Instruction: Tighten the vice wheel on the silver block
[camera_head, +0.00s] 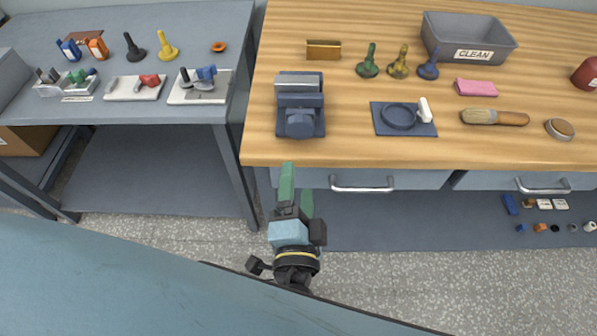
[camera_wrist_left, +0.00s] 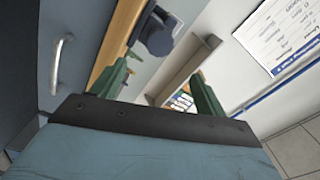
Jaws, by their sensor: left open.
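The blue-grey vice (camera_head: 302,97) stands on the wooden bench near its front left corner. A silver block (camera_head: 299,79) appears to sit between its jaws at the top. The round vice wheel (camera_head: 299,124) faces the bench's front edge. My left gripper (camera_head: 297,182) has green fingers, is open and empty, and is in front of the bench edge below the wheel, apart from it. In the left wrist view, the open fingers (camera_wrist_left: 158,88) show with the dark wheel (camera_wrist_left: 157,38) beyond them. My right gripper is in neither view.
The wooden bench (camera_head: 350,150) has drawers with handles (camera_head: 363,188) along its front. A blue plate with a ring (camera_head: 399,116) lies right of the vice. A brown block (camera_head: 323,50) is behind it. A grey bench (camera_head: 100,112) with several parts stands left across a narrow gap.

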